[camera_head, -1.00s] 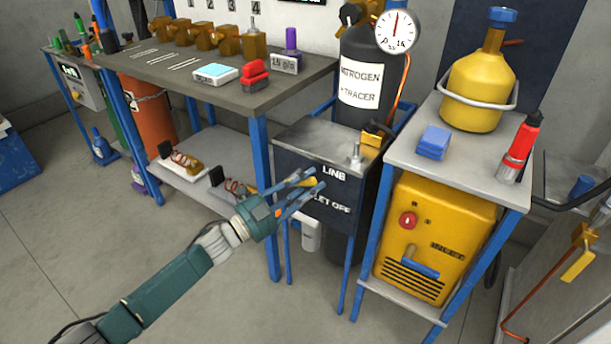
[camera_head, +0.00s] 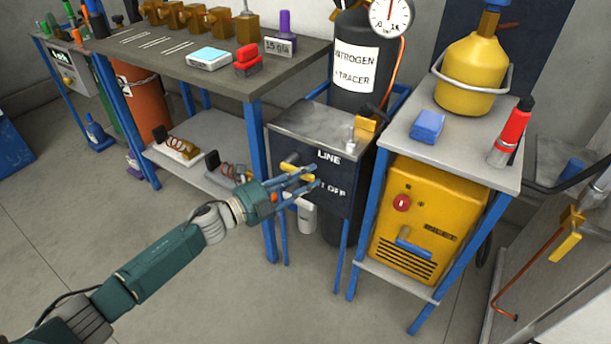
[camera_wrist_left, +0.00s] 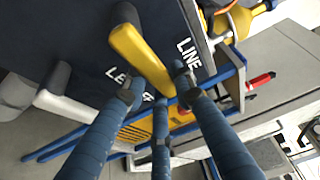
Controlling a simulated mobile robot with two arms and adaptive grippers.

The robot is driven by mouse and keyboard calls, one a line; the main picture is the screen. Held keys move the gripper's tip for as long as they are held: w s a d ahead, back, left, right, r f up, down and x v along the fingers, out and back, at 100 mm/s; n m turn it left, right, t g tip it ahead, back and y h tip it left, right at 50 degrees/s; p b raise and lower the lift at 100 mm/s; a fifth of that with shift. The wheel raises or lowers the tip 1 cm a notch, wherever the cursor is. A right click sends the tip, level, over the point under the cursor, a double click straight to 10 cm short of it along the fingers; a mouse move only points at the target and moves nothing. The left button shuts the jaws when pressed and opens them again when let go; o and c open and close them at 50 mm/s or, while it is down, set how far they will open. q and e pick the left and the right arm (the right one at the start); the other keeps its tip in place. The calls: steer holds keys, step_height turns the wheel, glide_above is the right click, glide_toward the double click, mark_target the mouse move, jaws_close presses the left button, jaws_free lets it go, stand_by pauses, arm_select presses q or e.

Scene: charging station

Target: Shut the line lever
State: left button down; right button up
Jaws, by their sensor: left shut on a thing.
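The line lever is a yellow handle (camera_head: 297,173) on the dark front panel (camera_head: 338,178) of a metal-topped box, beside the word LINE. In the head view it runs nearly level, sloping slightly down to the right from its grey pivot. My left gripper (camera_head: 311,177) reaches it from the lower left. In the left wrist view the lever (camera_wrist_left: 140,55) runs down between the gripper's fingers (camera_wrist_left: 158,91), which are shut on its free end. The fingers cover part of the lower label. My right gripper is not in view.
A nitrogen cylinder (camera_head: 356,66) with a gauge stands behind the box. A cart with a yellow machine (camera_head: 428,218) is close on the right. A bench (camera_head: 285,62) with blue legs is on the left. The foreground floor is clear.

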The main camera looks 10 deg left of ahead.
arm_select(q)
steer(key=shift+f, duration=0.15)
steer(key=c, duration=1.4)
jaws_free()
steer(key=v, duration=1.2)
steer(key=shift+a, duration=0.1)
